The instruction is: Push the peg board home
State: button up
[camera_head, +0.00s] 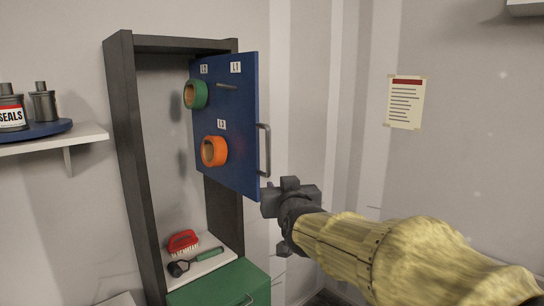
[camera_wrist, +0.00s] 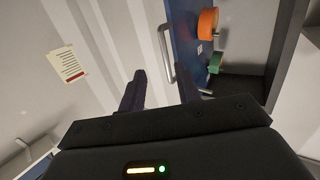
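The peg board (camera_head: 238,135) is a blue upright panel that sticks out from the dark cabinet frame. A grey bar handle (camera_head: 265,150) runs along its outer edge. A green roll (camera_head: 196,94) hangs near the label L2 and an orange roll (camera_head: 214,151) near L3; the peg by L1 is bare. My gripper (camera_head: 272,192) is beside the lower end of the handle. In the wrist view my gripper (camera_wrist: 161,82) has its two fingers apart and nothing between them, and the handle (camera_wrist: 166,55) shows beyond the fingertips. I cannot tell whether they touch.
The dark cabinet frame (camera_head: 129,150) stands at the left. A red brush (camera_head: 183,242) and a green-handled tool (camera_head: 199,260) lie on its low shelf, above a green drawer unit (camera_head: 222,285). A wall shelf (camera_head: 75,143) holds bottles. The wall at right carries a notice (camera_head: 405,102).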

jog(key=s+d+f+g, duration=0.1)
jog(key=s+f+g, duration=0.1)
jog(key=f, duration=0.5)
jog(key=s+d+f+g, duration=0.1)
jog(key=d+f+g, duration=0.1)
jog(key=f, duration=0.4)
jog(key=s+d+f+g, duration=0.3)
jog(key=s+f+g, duration=0.2)
jog(key=s+f, duration=0.4)
jog(key=s+d+f+m+g+h, duration=0.1)
jog(key=s+f+g, duration=0.4)
jog(key=s+f, duration=0.5)
jog(key=shift+s+d+f, duration=0.15)
jog(key=shift+d+f, duration=0.5)
jog(key=shift+d, duration=0.25)
